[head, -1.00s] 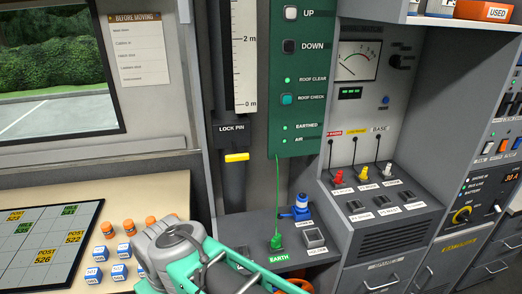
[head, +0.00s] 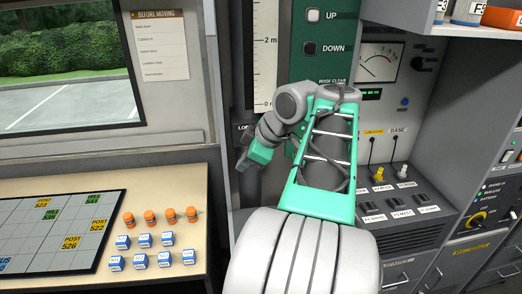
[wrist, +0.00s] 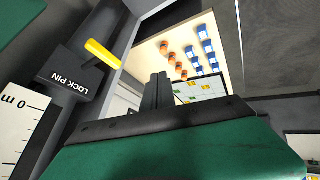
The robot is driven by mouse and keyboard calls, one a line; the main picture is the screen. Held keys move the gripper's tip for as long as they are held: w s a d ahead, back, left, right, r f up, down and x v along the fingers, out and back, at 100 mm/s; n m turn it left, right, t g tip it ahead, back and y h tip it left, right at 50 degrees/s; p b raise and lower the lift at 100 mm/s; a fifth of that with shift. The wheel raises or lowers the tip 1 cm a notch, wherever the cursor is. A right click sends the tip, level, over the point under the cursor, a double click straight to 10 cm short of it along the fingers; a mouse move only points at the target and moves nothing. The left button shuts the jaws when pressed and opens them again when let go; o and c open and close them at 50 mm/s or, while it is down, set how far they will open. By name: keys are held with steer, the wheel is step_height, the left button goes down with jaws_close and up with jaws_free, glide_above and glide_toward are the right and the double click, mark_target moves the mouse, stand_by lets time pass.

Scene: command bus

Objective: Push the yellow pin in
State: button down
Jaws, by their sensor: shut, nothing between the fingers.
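The yellow pin (wrist: 103,53) sticks out of the dark LOCK PIN block (wrist: 72,75) in the wrist view, left of my fingers. In the head view the pin is hidden behind my arm; only part of the block's label shows. My gripper (wrist: 158,80) is shut and empty, its fingers together. In the picture there is a gap between the fingers and the pin; I cannot tell the depth between them. In the head view my gripper (head: 243,162) is in front of the mast, just below the lock pin label.
The white mast scale (head: 264,55) runs above the block. A green panel with UP and DOWN buttons (head: 312,47) stands right of it. A bench at left holds orange pieces (head: 150,216), blue-white blocks (head: 139,260) and a grid board (head: 60,232).

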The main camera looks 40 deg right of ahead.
steer(key=s+d+r+n, duration=0.2)
steer(key=s+d+r, duration=0.1)
steer(key=s+d, duration=0.3)
steer(key=shift+d+r, duration=0.25)
steer(key=shift+d, duration=0.25)
steer(key=w+d+f+p, duration=0.1)
steer(key=w+f, duration=0.7)
steer(key=w, duration=0.1)
steer(key=shift+d, duration=0.35)
steer(key=shift+w, duration=0.1)
